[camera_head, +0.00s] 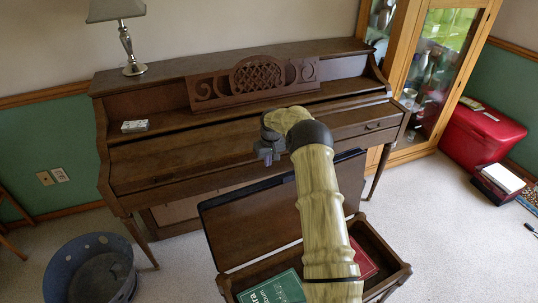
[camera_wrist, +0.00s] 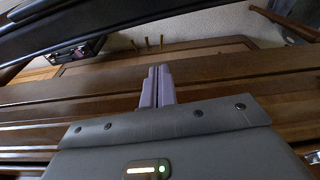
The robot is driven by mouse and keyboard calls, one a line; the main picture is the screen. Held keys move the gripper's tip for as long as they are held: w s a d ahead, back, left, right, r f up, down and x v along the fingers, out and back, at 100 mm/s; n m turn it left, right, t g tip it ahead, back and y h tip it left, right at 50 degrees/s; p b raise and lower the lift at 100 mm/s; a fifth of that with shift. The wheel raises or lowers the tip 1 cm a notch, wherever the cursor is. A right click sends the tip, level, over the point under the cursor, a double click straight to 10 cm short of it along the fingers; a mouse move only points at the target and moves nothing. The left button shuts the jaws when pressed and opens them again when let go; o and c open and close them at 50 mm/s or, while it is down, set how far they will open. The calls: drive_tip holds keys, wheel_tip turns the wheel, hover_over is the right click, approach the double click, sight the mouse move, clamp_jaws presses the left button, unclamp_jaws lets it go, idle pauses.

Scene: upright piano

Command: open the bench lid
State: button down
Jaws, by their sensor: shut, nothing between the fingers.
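The dark brown bench (camera_head: 393,270) stands in front of the piano, and its lid (camera_head: 250,222) is raised, standing tilted back towards the piano. The inside is exposed, with a green book (camera_head: 275,289) and a red book (camera_head: 363,262) in it. My arm crosses in front of the lid and bench and hides their middle. My gripper (camera_head: 268,155) is beyond and above the lid's upper edge, in front of the piano's keyboard cover. In the wrist view the gripper fingers (camera_wrist: 157,86) are together and empty, over brown wood. I cannot tell whether they touch it.
The upright piano (camera_head: 170,160) fills the space behind the bench. A blue-grey bin (camera_head: 62,272) stands at the lower left. A lamp (camera_head: 128,45) and a small box (camera_head: 135,126) rest on the piano.

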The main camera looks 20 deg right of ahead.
drive_tip(key=shift+s+d+f+p, duration=0.2)
drive_tip(key=shift+s+f+p, duration=0.35)
drive_tip(key=shift+s+f, duration=1.15)
